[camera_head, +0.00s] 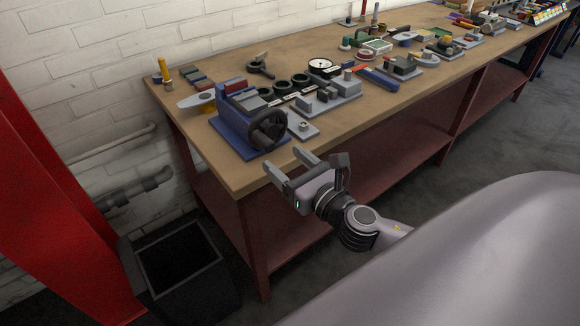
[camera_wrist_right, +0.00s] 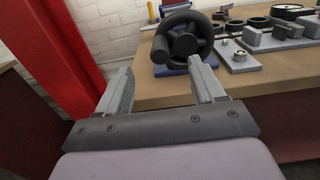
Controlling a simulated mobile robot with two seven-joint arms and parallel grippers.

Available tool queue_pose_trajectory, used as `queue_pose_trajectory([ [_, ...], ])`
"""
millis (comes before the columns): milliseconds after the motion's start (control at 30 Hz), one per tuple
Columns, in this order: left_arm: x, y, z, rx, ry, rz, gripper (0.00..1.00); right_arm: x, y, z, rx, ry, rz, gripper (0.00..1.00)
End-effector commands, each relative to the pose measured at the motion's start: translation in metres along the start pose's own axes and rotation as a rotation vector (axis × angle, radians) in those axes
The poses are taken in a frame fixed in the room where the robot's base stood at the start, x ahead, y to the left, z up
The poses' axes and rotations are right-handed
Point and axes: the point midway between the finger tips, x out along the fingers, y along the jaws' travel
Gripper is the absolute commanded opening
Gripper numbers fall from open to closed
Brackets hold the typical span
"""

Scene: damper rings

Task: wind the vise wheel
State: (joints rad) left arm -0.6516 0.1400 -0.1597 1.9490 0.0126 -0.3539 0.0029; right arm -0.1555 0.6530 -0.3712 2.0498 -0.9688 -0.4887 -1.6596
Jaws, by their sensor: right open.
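The vise (camera_head: 237,115) is a blue block with a dark wheel (camera_head: 268,130) on its front side. It stands near the left front corner of the wooden bench. My right gripper (camera_head: 286,161) is open and empty, just in front of the bench edge and apart from the wheel. In the right wrist view the wheel (camera_wrist_right: 182,42) shows ahead, with its handle knob facing me. The open fingers (camera_wrist_right: 161,85) point towards the bench, the right one reaching just below the wheel in the picture. My left gripper is not in view.
The bench top (camera_head: 215,156) holds several black rings (camera_head: 282,88), a grey fixture (camera_head: 330,98), a dial gauge (camera_head: 320,66) and a blue-handled tool (camera_head: 380,79). A small grey plate (camera_head: 303,126) lies right of the wheel. A dark bin (camera_head: 180,268) and a red post (camera_head: 50,190) stand at the left.

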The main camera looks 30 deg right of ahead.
Motion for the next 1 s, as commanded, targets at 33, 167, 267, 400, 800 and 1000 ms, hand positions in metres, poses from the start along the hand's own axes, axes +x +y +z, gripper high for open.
queue_pose_trajectory([
  [33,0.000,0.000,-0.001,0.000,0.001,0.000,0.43,0.006,0.000,0.001,0.002,-0.002,-0.001,0.68],
  [167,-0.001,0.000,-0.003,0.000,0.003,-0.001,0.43,0.021,0.000,0.002,0.002,-0.003,-0.001,0.68],
  [267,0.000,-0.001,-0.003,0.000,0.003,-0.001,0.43,0.033,0.000,0.001,0.003,-0.002,-0.002,0.68],
  [400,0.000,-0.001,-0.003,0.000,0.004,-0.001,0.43,0.050,0.000,0.001,0.004,-0.002,0.000,0.68],
  [800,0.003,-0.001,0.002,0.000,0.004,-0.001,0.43,0.084,0.000,0.000,0.004,0.001,0.000,0.39],
  [1000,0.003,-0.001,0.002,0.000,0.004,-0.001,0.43,0.084,0.000,0.000,0.004,0.001,0.000,0.00],
])
